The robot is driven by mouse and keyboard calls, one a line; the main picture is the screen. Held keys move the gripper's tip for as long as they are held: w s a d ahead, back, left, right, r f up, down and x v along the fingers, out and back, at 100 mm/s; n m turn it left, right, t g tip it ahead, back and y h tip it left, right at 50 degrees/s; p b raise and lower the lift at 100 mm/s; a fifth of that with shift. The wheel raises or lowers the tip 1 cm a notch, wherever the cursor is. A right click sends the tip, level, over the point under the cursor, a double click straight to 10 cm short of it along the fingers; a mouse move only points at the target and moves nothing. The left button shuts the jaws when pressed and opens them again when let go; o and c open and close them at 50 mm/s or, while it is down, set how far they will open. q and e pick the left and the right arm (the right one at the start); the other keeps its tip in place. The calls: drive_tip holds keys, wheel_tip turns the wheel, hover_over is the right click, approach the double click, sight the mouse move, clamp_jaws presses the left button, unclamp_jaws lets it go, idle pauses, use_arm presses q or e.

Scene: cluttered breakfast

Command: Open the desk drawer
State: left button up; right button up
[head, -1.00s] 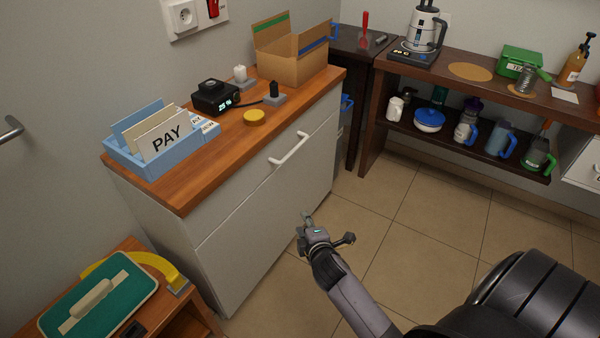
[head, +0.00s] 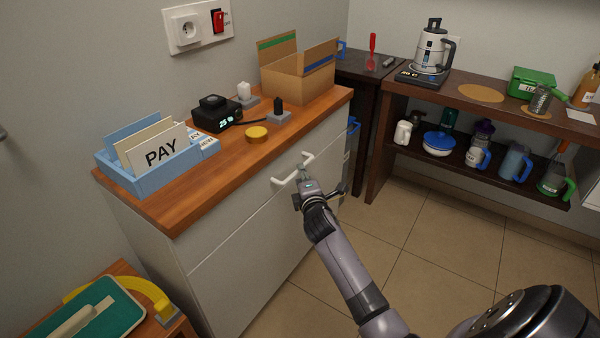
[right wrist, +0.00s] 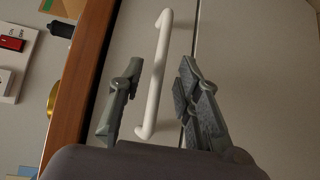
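The desk drawer (head: 240,213) is the upper white front of the wooden-topped cabinet, and it is shut. Its white bar handle (head: 284,179) runs along the front. My right gripper (head: 304,178) is at the handle's right part in the head view. In the right wrist view the gripper (right wrist: 150,100) is open, with one finger on each side of the handle (right wrist: 158,75), which lies between them. The fingers do not visibly close on it. My left gripper is not in view.
The wooden top (head: 200,188) holds a blue letter tray (head: 150,180), a black clock (head: 215,115), a yellow disc (head: 257,134) and an open cardboard box (head: 298,80). A low table with a green case (head: 95,320) stands at lower left. The tiled floor (head: 420,235) at right is clear.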

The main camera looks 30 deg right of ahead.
drive_tip(key=b+x, duration=0.1)
drive_tip(key=x, duration=0.4)
drive_tip(key=shift+c, duration=0.3)
clamp_jaws()
idle(0.6)
